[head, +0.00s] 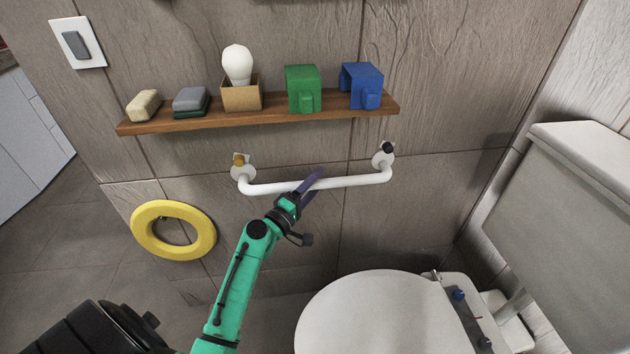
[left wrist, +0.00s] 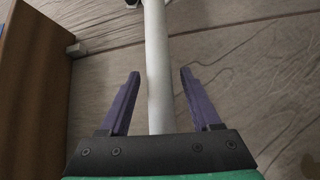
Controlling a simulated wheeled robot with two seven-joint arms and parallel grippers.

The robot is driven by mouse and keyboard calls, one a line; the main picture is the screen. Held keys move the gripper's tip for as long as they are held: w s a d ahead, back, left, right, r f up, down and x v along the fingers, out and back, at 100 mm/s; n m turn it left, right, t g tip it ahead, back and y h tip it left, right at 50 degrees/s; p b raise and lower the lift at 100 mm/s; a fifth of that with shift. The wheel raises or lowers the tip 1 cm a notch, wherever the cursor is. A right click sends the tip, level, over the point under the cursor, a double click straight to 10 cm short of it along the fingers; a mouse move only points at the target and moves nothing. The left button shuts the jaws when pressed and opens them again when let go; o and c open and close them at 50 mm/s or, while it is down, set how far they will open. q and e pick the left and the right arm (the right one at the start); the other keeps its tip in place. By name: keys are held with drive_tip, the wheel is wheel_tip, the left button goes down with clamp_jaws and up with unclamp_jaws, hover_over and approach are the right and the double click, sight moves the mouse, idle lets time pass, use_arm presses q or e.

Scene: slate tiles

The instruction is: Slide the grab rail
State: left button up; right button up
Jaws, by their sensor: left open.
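The white grab rail (head: 350,181) is fixed to the tiled wall below a wooden shelf, with a round mount at each end. The left mount (head: 243,172) has a brass-coloured piece and the right mount (head: 384,158) a black knob. My left gripper (head: 315,182) is at the middle of the rail, its purple fingers open. In the left wrist view the rail (left wrist: 157,70) runs between the two fingers (left wrist: 157,85), with a gap on each side. Part of the rail is hidden behind the fingers in the head view. My right gripper is not in view.
A yellow ring (head: 148,215) hangs at left. A toilet (head: 385,315) stands below right.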

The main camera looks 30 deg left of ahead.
use_arm(q)
clamp_jaws()
idle(1.4)
drive_tip(key=shift+r, duration=0.1)
